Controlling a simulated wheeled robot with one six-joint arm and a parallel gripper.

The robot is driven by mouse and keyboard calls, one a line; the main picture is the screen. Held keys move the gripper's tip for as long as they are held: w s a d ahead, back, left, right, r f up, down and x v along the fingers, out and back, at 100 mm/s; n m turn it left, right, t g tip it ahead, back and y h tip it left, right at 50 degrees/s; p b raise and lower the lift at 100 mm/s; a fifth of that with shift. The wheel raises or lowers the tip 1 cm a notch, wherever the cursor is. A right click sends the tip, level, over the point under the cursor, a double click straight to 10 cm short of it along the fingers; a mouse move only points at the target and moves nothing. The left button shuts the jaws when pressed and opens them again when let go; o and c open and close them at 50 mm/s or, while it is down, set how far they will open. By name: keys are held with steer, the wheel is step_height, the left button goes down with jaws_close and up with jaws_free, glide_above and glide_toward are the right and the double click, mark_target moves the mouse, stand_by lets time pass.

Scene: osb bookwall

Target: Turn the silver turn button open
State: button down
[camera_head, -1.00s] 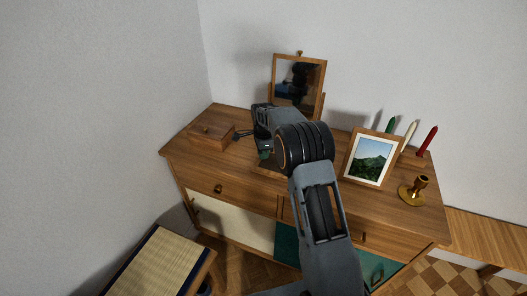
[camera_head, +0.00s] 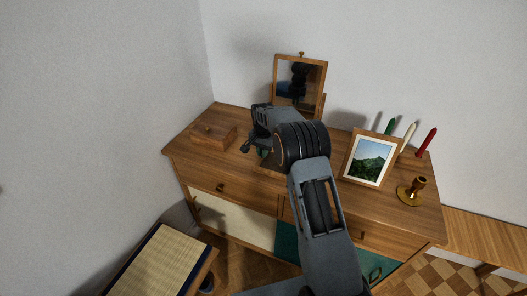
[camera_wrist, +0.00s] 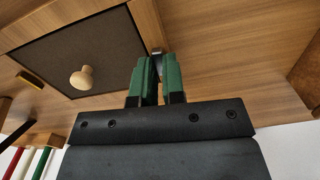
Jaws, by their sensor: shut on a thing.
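In the wrist view, my gripper (camera_wrist: 158,72) has its two green fingertips shut on the small silver turn button (camera_wrist: 157,50). Only the button's end shows between and just beyond the tips; the fingers hide the rest, so I cannot tell its exact angle. It sits at the wooden edge beside a dark panel (camera_wrist: 60,50) with a pale round knob (camera_wrist: 82,78). The panel lies flush in its wooden frame. In the head view, my gripper (camera_head: 262,153) is largely hidden by my arm, low in front of the mirror (camera_head: 299,86), and the button is hidden.
On the dresser (camera_head: 205,168) stand a wooden box (camera_head: 213,136) at left, a framed landscape picture (camera_head: 370,158), a brass candle holder (camera_head: 412,190) and green, white and red candles (camera_head: 427,142) at right. A woven-topped stool (camera_head: 160,262) stands in front.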

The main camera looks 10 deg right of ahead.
steer(key=shift+n, duration=0.7)
steer(key=c, duration=1.2)
jaws_free()
step_height(320, 180, up, 14)
steer(key=shift+f, duration=0.1)
